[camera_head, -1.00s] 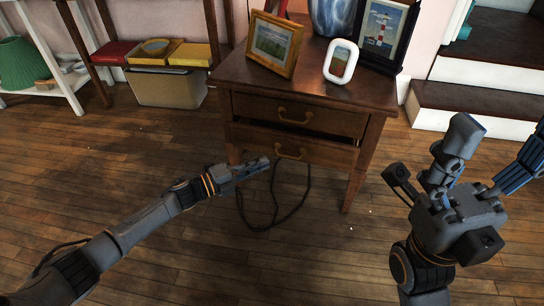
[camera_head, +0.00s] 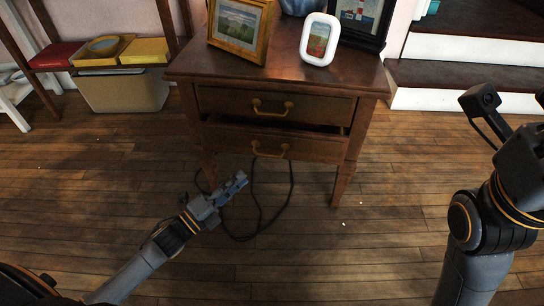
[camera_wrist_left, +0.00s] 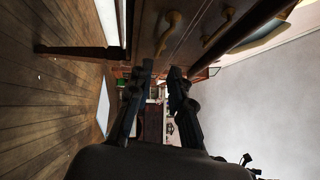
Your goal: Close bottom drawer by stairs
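The wooden nightstand (camera_head: 180,72) stands ahead with two drawers. The bottom drawer (camera_head: 225,140) is pulled out a little, with a dark gap above its front; its brass handle (camera_head: 270,148) faces me. The top drawer (camera_head: 225,102) looks shut. My left gripper (camera_head: 240,182) is low in front of the nightstand, below and left of the bottom handle, apart from it and empty. In the left wrist view its fingers (camera_wrist_left: 162,72) stand apart, with the bottom drawer's handle (camera_wrist_left: 168,32) above them. My right gripper (camera_head: 530,160) is at the right edge, its fingertips cut off.
Picture frames (camera_head: 238,28), a white frame (camera_head: 318,40) and a vase top the nightstand. A dark cable (camera_head: 262,222) lies on the floor beside the left gripper. Stairs (camera_head: 460,78) stand at the right, a storage bin (camera_head: 122,92) at the left.

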